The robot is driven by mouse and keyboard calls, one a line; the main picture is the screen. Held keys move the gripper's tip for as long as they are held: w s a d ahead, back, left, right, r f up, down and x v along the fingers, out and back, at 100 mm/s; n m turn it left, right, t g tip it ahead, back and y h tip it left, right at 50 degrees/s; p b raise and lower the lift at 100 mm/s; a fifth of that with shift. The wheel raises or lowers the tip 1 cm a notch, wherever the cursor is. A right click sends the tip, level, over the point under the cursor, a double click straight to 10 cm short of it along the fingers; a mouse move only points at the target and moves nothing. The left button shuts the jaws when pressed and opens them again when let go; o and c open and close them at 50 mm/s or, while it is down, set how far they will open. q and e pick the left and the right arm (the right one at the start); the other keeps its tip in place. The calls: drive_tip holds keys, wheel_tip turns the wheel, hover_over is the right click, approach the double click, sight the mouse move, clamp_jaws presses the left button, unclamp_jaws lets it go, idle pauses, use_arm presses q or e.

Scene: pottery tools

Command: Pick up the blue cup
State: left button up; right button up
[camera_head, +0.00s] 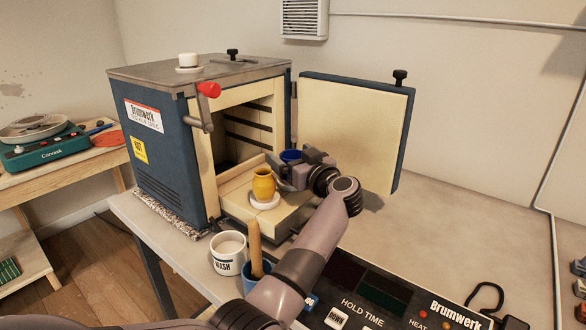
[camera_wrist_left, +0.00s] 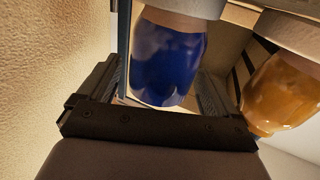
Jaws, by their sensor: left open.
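The blue cup (camera_head: 290,155) stands on the kiln's pull-out shelf, partly hidden behind my left gripper (camera_head: 281,169). In the left wrist view, the blue cup (camera_wrist_left: 167,62) appears upside down, with a pale disc at its base. My left gripper (camera_wrist_left: 160,95) is open there, with one finger on each side of the cup. I cannot tell whether either finger touches it. My right gripper is not in view.
A yellow vase (camera_head: 263,184) stands on a white disc close beside my gripper. The kiln (camera_head: 168,150) is behind, its door (camera_head: 355,130) open to the right. A WASH mug (camera_head: 228,258) and a blue holder with a wooden handle (camera_head: 254,248) stand in front.

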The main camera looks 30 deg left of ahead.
use_arm(q)
drive_tip(key=shift+x, duration=1)
drive_tip(key=c, duration=1.1)
drive_tip(key=shift+r, duration=0.15)
